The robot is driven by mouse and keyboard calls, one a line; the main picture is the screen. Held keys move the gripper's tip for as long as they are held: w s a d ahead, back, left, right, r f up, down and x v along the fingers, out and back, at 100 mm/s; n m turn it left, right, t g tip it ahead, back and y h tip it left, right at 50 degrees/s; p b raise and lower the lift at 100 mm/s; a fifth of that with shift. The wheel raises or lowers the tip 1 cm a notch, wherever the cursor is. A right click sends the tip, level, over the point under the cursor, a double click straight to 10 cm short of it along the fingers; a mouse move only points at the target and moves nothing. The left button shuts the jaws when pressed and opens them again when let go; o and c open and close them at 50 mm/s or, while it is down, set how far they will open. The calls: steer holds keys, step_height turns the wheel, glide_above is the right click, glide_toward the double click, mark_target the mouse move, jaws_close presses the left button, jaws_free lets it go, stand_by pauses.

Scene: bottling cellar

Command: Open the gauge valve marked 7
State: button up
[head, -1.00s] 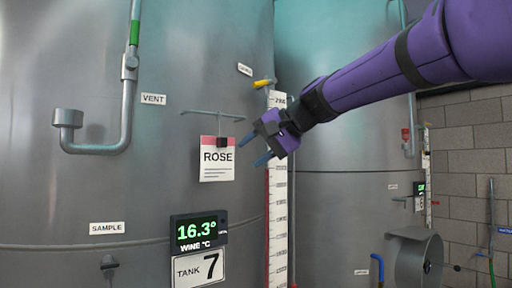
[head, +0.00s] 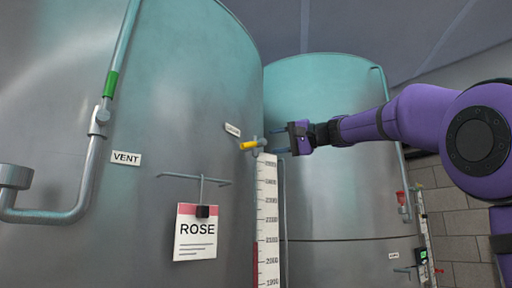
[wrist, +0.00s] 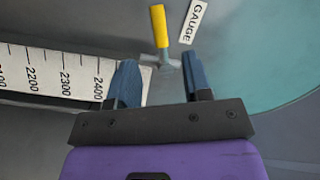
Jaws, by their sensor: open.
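The gauge valve has a yellow lever handle (head: 249,145) and a small grey body at the top of the level scale on the front tank. In the wrist view the yellow handle (wrist: 159,26) stands beyond my fingertips, with the grey valve body (wrist: 165,62) behind their gap. A GAUGE label (wrist: 193,22) is beside it. My gripper (head: 276,142) is open and empty, just right of the valve in the head view. It also shows in the wrist view (wrist: 160,75), its blue fingers apart. No contact with the handle is visible.
The level scale (head: 267,210) runs down below the valve. A ROSE card (head: 196,240) hangs from a rod at left. A VENT label (head: 126,158) and a grey pipe (head: 92,160) are farther left. A second tank (head: 325,100) stands behind at right.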

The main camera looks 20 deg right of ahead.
mark_target(252, 145)
steer(key=x, duration=0.9)
steer(key=shift+f, duration=0.1)
jaws_close()
